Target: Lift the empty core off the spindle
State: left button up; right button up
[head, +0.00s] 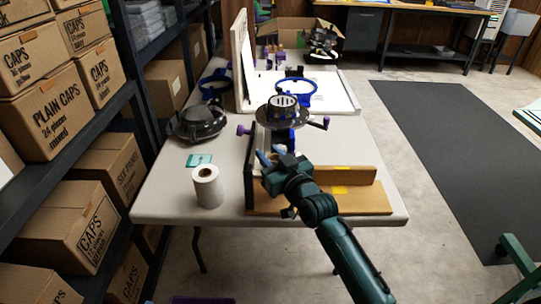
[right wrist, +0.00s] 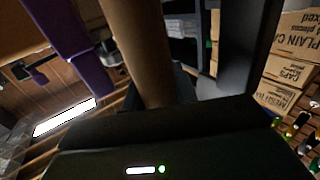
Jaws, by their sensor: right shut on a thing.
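The empty core shows in the right wrist view as a brown cardboard tube (right wrist: 140,50) rising from my right gripper. In the head view my right gripper (head: 273,157) is at the wooden stand on the near part of the table, just below the dark round device. It is shut on the core, which is mostly hidden there by the gripper and the stand. I cannot make out the spindle clearly, or whether the core is still around it. My left gripper is not in view.
A white roll (head: 207,187) stands on the table left of the stand's wooden base (head: 360,202). Shelves with boxes (head: 60,115) line the left. The floor to the right is open, with a dark mat (head: 450,150).

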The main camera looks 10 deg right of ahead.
pick_arm(q)
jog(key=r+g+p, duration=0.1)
jog(key=p, duration=0.4)
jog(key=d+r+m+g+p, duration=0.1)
jog(key=p, duration=0.4)
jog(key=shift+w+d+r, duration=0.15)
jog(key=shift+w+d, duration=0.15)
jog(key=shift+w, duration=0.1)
dwell(0.4)
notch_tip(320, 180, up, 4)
jog(key=p, duration=0.4)
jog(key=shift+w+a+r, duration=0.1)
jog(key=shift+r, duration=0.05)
